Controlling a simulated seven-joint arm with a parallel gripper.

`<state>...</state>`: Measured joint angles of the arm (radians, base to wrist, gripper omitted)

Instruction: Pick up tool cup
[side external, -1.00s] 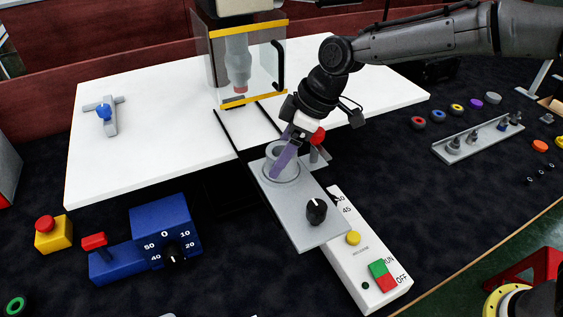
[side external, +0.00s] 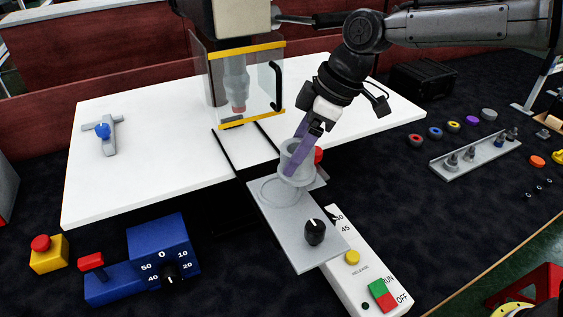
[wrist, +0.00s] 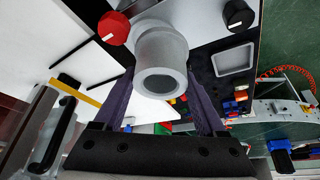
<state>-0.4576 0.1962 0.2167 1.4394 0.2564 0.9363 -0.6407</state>
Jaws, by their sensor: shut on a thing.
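The tool cup (side external: 291,174) is a grey round cup with an open top. My gripper (side external: 299,157) with purple fingers is shut on it and holds it over the back part of the grey plate (side external: 281,222). The round ring seat (side external: 280,193) on the plate shows empty, and the cup looks raised above it. In the wrist view the cup (wrist: 162,62) sits between the two purple fingers, its open mouth toward the camera. The near finger covers part of the cup in the side view.
A red knob (side external: 318,155) is close behind the cup. A white control box (side external: 352,257) lies to the right. A clear guard with yellow edges (side external: 240,85) is at the back. A tool tray (side external: 475,152) is at right.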

